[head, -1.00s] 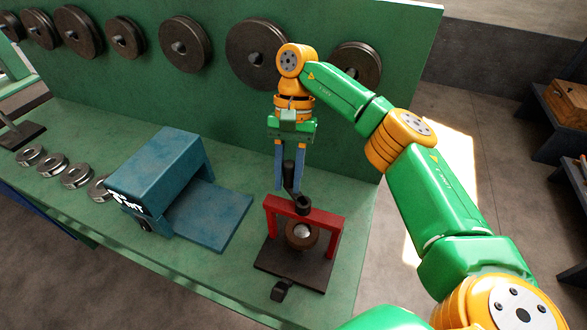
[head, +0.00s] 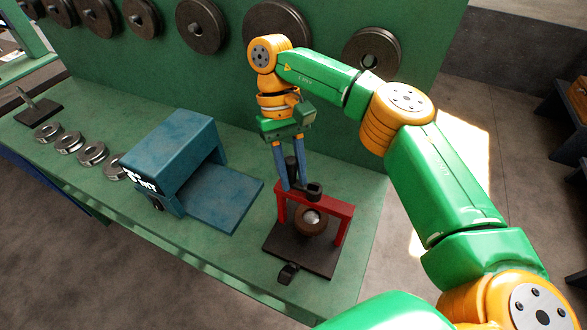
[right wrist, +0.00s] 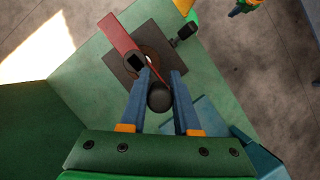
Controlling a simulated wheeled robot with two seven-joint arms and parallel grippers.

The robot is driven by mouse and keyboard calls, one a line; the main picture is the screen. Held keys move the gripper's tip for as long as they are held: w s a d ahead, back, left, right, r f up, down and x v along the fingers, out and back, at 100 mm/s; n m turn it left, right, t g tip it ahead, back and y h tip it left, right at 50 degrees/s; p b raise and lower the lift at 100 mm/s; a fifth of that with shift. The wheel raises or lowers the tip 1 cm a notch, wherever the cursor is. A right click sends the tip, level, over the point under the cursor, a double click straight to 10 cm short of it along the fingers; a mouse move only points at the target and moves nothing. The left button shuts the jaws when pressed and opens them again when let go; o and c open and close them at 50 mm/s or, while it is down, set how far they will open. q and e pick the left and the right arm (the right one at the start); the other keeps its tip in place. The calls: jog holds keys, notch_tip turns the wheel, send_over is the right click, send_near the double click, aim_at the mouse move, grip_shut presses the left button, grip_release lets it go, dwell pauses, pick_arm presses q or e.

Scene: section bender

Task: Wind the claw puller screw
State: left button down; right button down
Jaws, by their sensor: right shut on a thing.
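The claw puller has a red frame (head: 341,207) over a brown round hub (head: 309,224) on a dark base plate (head: 290,252). A black crank (head: 313,189) sits on top of the frame with its upright black handle (head: 291,170) to the left and behind. My right gripper (head: 290,186) points down with its blue fingers shut on this handle. In the right wrist view the dark round handle (right wrist: 159,97) sits between the fingers, and the red frame (right wrist: 122,45) lies beyond. A small green and orange part, likely my left gripper (right wrist: 240,9), is cut off at the top there.
A blue box-shaped machine (head: 168,150) with a flat plate stands left of the puller. Several metal rings (head: 92,153) lie farther left. Large dark discs (head: 371,55) hang on the green back panel (head: 330,30). A small black block (head: 288,273) is at the base's front.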

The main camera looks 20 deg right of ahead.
dwell(0.3)
jog(key=c, duration=0.6)
grip_release()
jog(key=shift+s, duration=0.1)
jog(key=shift+c, duration=0.2)
